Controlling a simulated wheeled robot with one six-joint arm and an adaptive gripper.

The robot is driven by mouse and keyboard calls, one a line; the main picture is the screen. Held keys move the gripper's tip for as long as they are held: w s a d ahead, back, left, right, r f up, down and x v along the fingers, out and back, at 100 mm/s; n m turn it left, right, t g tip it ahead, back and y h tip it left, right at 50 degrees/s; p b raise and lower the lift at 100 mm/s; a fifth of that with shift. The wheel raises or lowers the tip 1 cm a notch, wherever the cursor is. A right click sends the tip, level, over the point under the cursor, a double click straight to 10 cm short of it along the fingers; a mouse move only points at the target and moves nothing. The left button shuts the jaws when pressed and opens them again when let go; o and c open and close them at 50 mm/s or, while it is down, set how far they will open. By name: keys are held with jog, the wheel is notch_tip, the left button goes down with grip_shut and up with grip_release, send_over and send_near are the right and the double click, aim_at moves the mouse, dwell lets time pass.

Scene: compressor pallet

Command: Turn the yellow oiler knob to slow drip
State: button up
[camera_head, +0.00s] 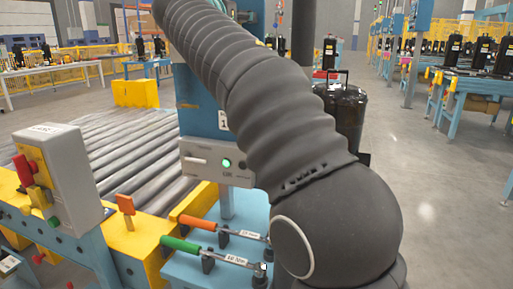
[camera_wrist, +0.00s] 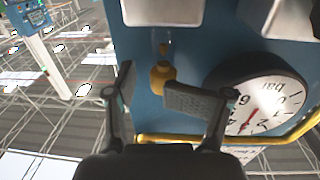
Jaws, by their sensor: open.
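The yellow oiler knob (camera_wrist: 162,76) shows in the wrist view against a blue panel (camera_wrist: 145,50), joined to a small clear sight piece with amber in it. My gripper (camera_wrist: 147,88) is open, its two dark fingers on either side of the knob. The right fingertip pad overlaps the knob's edge in the picture; I cannot tell whether it touches. A round pressure gauge (camera_wrist: 262,97) marked "bar", with a red needle, sits right of the knob, partly behind the right finger. In the head view my arm hides the gripper and the knob.
A yellow tube or rail (camera_wrist: 255,139) runs below the gauge. In the head view, orange- and green-handled wrenches (camera_head: 200,223) lie on a blue stand, rollers (camera_head: 130,150) are left, and a black tank (camera_head: 345,112) stands behind my arm.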

jog(key=n+y, duration=0.1)
jog(key=y, duration=0.1)
jog(key=n+t+y, duration=0.1)
jog(key=y, duration=0.1)
jog(key=shift+s+r+n, duration=0.1)
jog(key=shift+s+n, duration=0.15)
jog(key=shift+n, duration=0.05)
jog(key=s+a+b, duration=0.3)
jog(key=s, duration=1.1)
jog(key=s+d+f+n+g+y, duration=0.1)
jog(key=d+f+n+g, duration=0.1)
jog(key=f, duration=0.7)
jog(key=s+d+f+n+g+y, duration=0.1)
jog(key=s+d+f+n+g, duration=0.1)
jog(key=f, duration=0.8)
jog(key=s+d+f+n+g, duration=0.2)
jog(key=d+f+g, duration=0.1)
jog(key=f, duration=0.7)
jog(key=shift+f+n+g+y+p, duration=0.3)
jog(key=shift+g+y+p, duration=0.1)
jog(key=shift+g, duration=0.1)
jog(key=shift+s, duration=0.1)
